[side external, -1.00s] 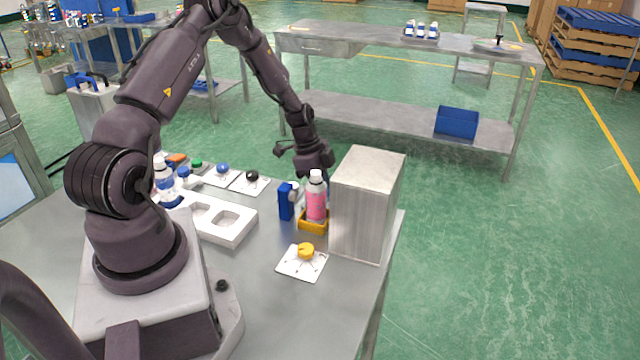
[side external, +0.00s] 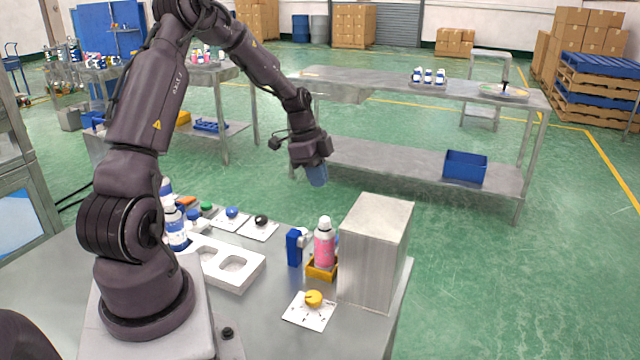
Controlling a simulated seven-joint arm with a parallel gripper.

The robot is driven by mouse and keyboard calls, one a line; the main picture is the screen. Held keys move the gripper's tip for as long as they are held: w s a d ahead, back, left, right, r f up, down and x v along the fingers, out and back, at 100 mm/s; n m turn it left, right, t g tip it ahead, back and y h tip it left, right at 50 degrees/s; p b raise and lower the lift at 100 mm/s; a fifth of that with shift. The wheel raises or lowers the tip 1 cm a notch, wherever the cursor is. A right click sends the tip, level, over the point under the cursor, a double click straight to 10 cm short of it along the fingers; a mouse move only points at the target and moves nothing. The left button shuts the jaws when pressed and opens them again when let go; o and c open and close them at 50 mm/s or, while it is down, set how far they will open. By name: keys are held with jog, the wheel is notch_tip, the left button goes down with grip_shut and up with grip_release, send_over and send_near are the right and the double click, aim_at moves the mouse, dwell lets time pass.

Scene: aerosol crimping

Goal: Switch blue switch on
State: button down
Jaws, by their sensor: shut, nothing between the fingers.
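The blue switch is most likely the round blue knob (side external: 232,212) on a white plate near the back edge of the table. Its pointer position is too small to read. My gripper (side external: 318,178) hangs in the air up and to the right of the blue knob, clear of every knob. Its blue-grey end points down. The fingers are shut and empty.
A black knob (side external: 261,220) sits right of the blue one, and a green knob (side external: 206,207) left of it. A pink-labelled can (side external: 324,245) stands in a yellow holder beside a metal box (side external: 376,255). A yellow knob (side external: 313,298) is at the front. A white tray (side external: 245,278) lies mid-table.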

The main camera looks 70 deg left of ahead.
jog(key=shift+s+d, duration=0.45)
jog(key=shift+f, duration=0.1)
jog(key=x, duration=1.2)
jog(key=shift+s+a+f, duration=0.15)
jog(key=shift+a+f, duration=0.05)
jog(key=shift+f, duration=0.75)
jog(key=shift+s+f, duration=0.1)
jog(key=shift+f, duration=0.25)
